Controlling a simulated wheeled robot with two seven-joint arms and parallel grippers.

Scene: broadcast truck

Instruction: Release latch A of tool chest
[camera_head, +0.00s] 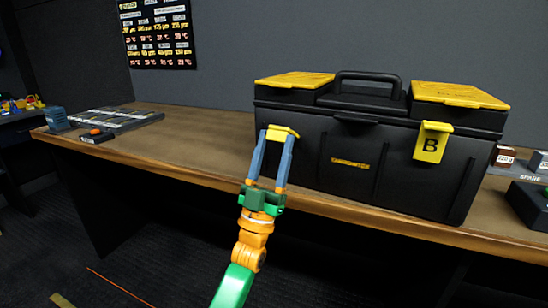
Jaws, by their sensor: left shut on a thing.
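The black tool chest (345,166) with yellow lid panels stands on the wooden bench. A yellow latch (283,131) is on its front at the left; its lower part is hidden by my fingers and no letter shows. The yellow latch marked B (431,142) lies flat against the front at the right. My left gripper (280,137) reaches up from below, its two blue fingers shut on the left latch. My right gripper is not in view.
The wooden bench (190,140) is clear left of the chest. Farther left are a grey tray (118,118), a small box with an orange top (96,134) and a blue-grey block (56,118). Small boxes and a dark case (530,204) stand at the right.

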